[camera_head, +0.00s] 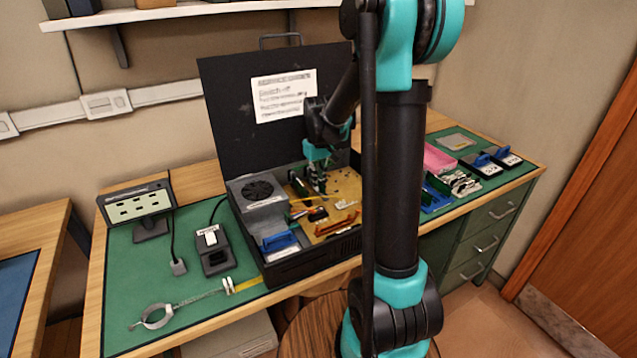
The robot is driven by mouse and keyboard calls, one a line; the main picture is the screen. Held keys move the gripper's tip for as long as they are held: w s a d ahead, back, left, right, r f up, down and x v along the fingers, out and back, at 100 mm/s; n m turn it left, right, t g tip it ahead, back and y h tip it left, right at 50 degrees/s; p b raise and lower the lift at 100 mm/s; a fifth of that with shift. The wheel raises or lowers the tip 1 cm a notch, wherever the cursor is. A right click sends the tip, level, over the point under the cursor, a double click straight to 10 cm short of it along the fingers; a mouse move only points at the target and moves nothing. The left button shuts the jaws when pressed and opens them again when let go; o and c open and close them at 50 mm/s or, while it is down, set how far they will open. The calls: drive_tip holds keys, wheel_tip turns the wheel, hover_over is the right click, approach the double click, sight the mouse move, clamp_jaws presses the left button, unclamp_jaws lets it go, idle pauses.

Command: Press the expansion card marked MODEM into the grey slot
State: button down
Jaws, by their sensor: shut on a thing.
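My gripper (318,172) is inside the open black computer case (300,268), low over the back of the tan circuit board (345,188). It is shut on a thin, dark green piece that looks like an expansion card; its marking cannot be read from here. The jaws and the board's back edge overlap in this view, so I cannot tell whether the card touches a slot. The grey slot itself cannot be made out. The case's lid stands upright behind, with a printed notice (283,95) on it.
In the case are a grey power supply with a fan (257,190), a blue-topped drive (279,241) and loose cables. Left are a display panel (138,204), a switch box (212,248) and a wrist strap (155,316). Right are trays of parts (437,160) and blue-handled blocks (481,161).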

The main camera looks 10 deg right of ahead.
drive_tip(key=c, duration=1.6)
unclamp_jaws()
drive_tip(key=shift+o, duration=1.4)
drive_tip(key=shift+r, duration=0.65)
drive_tip(key=shift+r, duration=2.95)
